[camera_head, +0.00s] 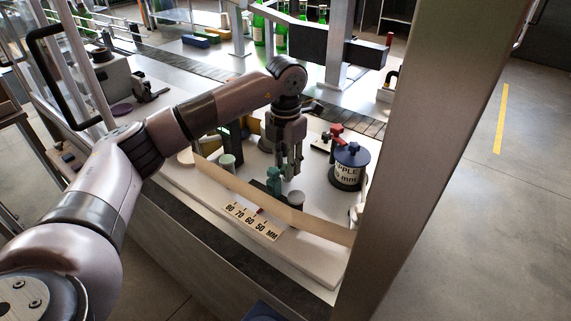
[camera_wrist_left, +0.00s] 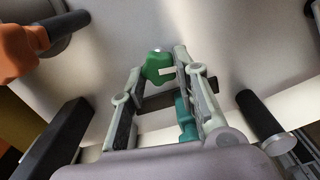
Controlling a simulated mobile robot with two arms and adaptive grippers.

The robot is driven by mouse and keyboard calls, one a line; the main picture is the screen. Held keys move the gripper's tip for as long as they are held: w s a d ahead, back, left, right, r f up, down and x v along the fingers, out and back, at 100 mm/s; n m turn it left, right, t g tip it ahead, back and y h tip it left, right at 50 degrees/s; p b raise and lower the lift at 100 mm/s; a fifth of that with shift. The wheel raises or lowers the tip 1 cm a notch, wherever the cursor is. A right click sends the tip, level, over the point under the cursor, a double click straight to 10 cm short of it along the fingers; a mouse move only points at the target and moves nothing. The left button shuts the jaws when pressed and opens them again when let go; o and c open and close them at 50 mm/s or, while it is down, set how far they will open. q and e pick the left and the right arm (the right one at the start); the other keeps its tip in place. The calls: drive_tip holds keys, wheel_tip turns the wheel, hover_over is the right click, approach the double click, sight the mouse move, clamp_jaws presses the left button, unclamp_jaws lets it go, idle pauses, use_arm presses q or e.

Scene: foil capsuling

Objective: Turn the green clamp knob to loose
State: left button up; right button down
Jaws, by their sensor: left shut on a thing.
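The green clamp knob (camera_wrist_left: 158,66) is lobed and has a pale bar beside it in the left wrist view. My left gripper (camera_head: 290,170) reaches down over the bench, and its fingertips are on either side of the knob, shut on it. The teal clamp body (camera_head: 273,181) stands just beside the fingers; a teal part (camera_wrist_left: 186,118) also shows by the right finger in the left wrist view. In the head view the fingers largely hide the knob, and I cannot read its turn position. My right gripper is not in view.
A scale plate (camera_head: 252,221) marked in MM lies before the clamp, along a long pale strip (camera_head: 235,186). A blue-lidded pot (camera_head: 347,171) and a red clamp (camera_head: 334,133) stand to the right. An orange part (camera_wrist_left: 18,58) shows at upper left in the wrist view.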

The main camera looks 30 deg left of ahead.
use_arm(q)
drive_tip(key=shift+n, duration=0.6)
drive_tip(key=shift+w, duration=0.1)
drive_tip(key=o, duration=1.2)
drive_tip(key=shift+c, duration=0.2)
drive_tip(key=shift+r, duration=0.1)
wheel_tip(320, 180, up, 12)
